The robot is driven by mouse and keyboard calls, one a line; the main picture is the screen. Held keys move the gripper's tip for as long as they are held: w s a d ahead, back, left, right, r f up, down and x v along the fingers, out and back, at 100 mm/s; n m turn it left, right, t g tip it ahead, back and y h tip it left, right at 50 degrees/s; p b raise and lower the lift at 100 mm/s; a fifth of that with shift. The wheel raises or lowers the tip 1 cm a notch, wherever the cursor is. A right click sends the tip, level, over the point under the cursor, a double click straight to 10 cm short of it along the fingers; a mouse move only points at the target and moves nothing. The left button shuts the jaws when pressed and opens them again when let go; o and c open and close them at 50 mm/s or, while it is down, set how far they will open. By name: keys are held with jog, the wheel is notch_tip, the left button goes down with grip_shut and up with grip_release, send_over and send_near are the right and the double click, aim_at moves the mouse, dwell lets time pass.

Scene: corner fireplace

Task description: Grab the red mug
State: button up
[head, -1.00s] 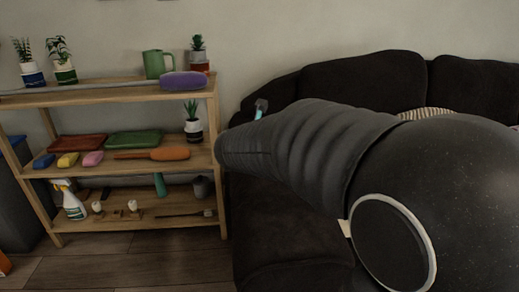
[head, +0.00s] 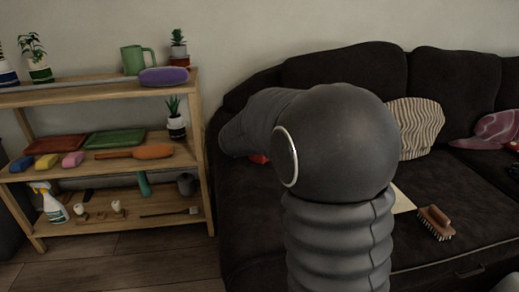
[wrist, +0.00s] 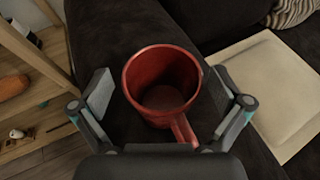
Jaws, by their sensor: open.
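The red mug (wrist: 162,82) stands on the dark sofa, seen from above in the wrist view, with its open mouth up and its handle toward the bottom right. My gripper (wrist: 168,95) is open, with one finger on the left of the mug and one on the right. The mug lies between the fingers, with a visible gap on the left; the right finger is close to the mug and its handle. In the head view only a small red patch of the mug (head: 259,158) shows beside my arm, which hides the rest and my gripper.
The dark sofa (head: 455,180) holds a striped cushion (head: 416,127), a brush (head: 436,222) and a pale flat item (wrist: 272,88) right of the mug.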

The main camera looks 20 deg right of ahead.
jog(key=shift+x, duration=1.5)
jog(key=shift+d, duration=0.1)
jog(key=c, duration=1.4)
